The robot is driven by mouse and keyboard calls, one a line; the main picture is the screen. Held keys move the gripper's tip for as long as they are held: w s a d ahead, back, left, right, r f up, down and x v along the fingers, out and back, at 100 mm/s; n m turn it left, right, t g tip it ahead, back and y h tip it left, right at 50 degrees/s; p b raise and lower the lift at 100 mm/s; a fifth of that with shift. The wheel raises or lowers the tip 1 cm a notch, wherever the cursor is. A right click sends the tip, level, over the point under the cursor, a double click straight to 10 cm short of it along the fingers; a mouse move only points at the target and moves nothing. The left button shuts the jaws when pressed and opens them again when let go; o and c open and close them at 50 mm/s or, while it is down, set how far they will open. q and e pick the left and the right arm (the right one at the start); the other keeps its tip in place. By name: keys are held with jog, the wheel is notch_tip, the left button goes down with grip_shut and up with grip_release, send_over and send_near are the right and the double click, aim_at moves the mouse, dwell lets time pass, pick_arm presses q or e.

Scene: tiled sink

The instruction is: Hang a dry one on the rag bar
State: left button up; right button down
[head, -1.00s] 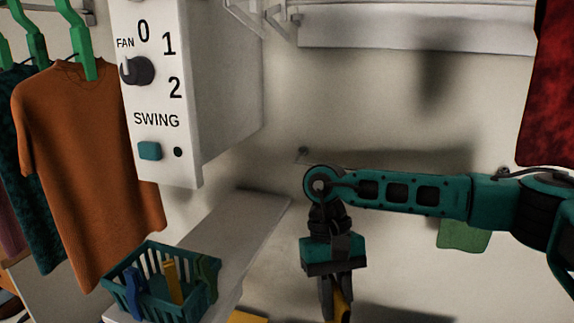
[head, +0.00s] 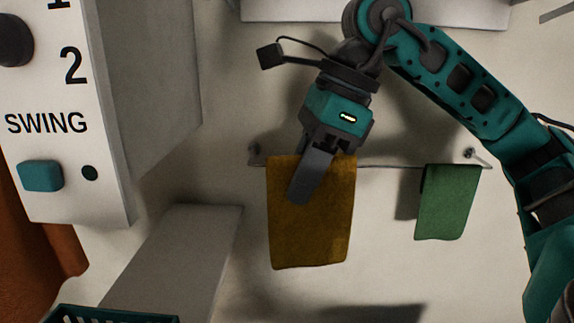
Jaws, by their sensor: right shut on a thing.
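A mustard-yellow rag (head: 315,225) hangs down at the left part of the thin rag bar (head: 391,166) on the wall. My right gripper (head: 313,185) is shut on the rag near its top edge, with a finger in front of the cloth. Whether the rag is draped over the bar or only held in front of it, I cannot tell. A smaller green rag (head: 447,203) hangs over the bar near its right end. My left gripper is not in view.
A white control box (head: 65,110) with a knob and a teal button juts out at the left. Below it is a pale shelf (head: 180,260) with a teal basket (head: 110,318) at the bottom edge. The bar between the two rags is bare.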

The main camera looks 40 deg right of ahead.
jog(key=w+d+m+p, duration=0.1)
jog(key=w+d+p, duration=0.2)
jog(key=w+d, duration=0.7)
jog(key=shift+w+d+r+m+t+p, duration=0.25)
jog(key=shift+w+r+m+p, duration=0.2)
jog(key=shift+w, duration=0.3)
dwell(0.8)
dwell(0.5)
jog(key=shift+w+d, duration=0.15)
jog(key=shift+w, duration=0.1)
dwell(0.4)
jog(key=shift+p, duration=0.3)
dwell(0.3)
dwell(0.6)
